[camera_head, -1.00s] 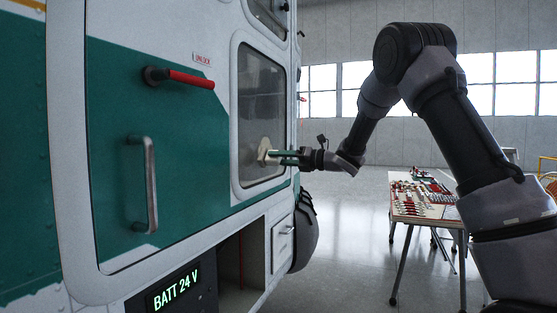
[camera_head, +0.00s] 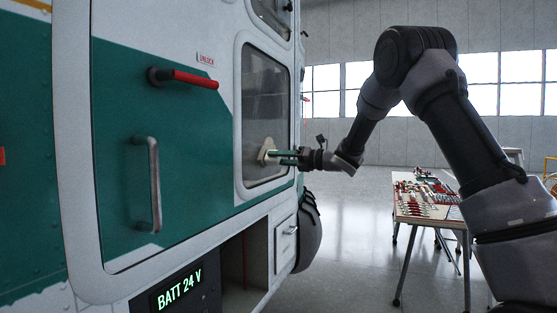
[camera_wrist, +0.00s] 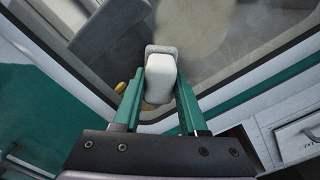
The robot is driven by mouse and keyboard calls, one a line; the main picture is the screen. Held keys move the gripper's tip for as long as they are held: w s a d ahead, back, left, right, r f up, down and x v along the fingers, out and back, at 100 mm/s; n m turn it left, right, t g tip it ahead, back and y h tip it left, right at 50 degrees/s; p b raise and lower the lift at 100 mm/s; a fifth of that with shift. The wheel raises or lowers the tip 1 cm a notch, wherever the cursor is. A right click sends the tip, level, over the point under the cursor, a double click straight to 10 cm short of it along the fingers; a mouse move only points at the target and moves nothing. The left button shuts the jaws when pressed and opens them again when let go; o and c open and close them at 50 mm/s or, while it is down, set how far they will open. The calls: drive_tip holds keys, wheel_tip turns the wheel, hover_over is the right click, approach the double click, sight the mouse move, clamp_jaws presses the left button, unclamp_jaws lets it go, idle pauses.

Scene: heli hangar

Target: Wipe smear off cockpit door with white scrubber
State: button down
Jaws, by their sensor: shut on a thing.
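The white scrubber (camera_head: 267,152) is a pale block with a grey pad, held at the lower part of the cockpit door's window (camera_head: 264,100). My gripper (camera_head: 283,157) is shut on it, with one green finger on each side. In the wrist view the scrubber (camera_wrist: 160,80) sits between the fingertips, its pad at the glass; whether it presses on it I cannot tell. A dull beige smear (camera_wrist: 192,28) shows on the glass just beyond the scrubber. The cockpit door (camera_head: 185,120) is white and green and looks shut.
A red door handle (camera_head: 188,78) and a metal grab handle (camera_head: 154,185) stick out of the door left of the window. Below is an open bay with a BATT 24 V display (camera_head: 178,290). A table with small parts (camera_head: 428,205) stands right, with open floor between.

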drive_tip(key=shift+w+d+r, duration=0.5)
drive_tip(key=shift+w+d, duration=0.7)
drive_tip(key=shift+w, duration=2.15)
drive_tip(key=shift+w+d+r, duration=0.5)
drive_tip(key=shift+w+d, duration=0.7)
drive_tip(key=shift+w, duration=2.15)
drive_tip(key=shift+s+a, duration=0.85)
drive_tip(key=shift+s, duration=1.4)
drive_tip(key=shift+s+a, duration=0.8)
drive_tip(key=shift+s, duration=1.5)
drive_tip(key=shift+s+a, duration=0.85)
drive_tip(key=shift+s, duration=1.4)
drive_tip(key=shift+r, duration=1)
drive_tip(key=w+d, duration=0.5)
drive_tip(key=w, duration=0.8)
drive_tip(key=shift+w, duration=0.35)
